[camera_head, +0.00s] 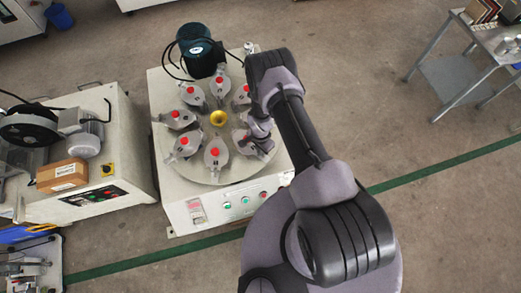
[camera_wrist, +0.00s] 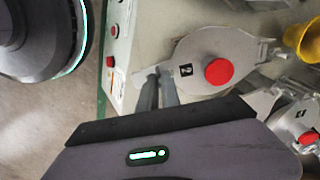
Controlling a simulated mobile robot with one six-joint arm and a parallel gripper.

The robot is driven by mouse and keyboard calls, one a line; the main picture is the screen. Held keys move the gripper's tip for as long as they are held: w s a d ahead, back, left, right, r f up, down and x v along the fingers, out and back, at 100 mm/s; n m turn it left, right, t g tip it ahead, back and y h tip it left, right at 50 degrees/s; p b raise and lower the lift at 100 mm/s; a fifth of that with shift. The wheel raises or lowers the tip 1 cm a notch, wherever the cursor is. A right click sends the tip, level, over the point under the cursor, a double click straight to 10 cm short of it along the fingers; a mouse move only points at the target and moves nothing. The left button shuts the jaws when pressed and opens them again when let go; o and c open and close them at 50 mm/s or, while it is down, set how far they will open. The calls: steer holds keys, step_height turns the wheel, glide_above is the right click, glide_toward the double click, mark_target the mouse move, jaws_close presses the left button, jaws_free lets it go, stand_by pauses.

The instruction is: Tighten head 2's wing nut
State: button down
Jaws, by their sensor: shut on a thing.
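The round table (camera_head: 217,174) of the machine carries a ring of grey heads with red knobs. In the wrist view, the head marked 2 (camera_wrist: 208,52) has a red knob (camera_wrist: 219,71) on its top. My gripper (camera_wrist: 158,84) is at the outer, left end of this head, its two dark fingers close together and shut on the wing nut there. The fingers hide most of the wing nut. In the head view, my gripper (camera_head: 262,143) is at the right side of the ring, and my wrist covers part of the head there.
A neighbouring head marked 1 (camera_wrist: 290,125) is close by at the lower right of the wrist view. A yellow dome (camera_head: 218,118) is at the ring's centre, a dark green motor (camera_head: 200,50) behind. Buttons (camera_head: 244,201) line the machine's front.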

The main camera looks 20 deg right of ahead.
steer(key=c, duration=1.6)
jaws_free()
steer(key=shift+o, duration=0.2)
step_height(320, 180, up, 17)
steer(key=p, duration=0.7)
steer(key=shift+r, duration=0.2)
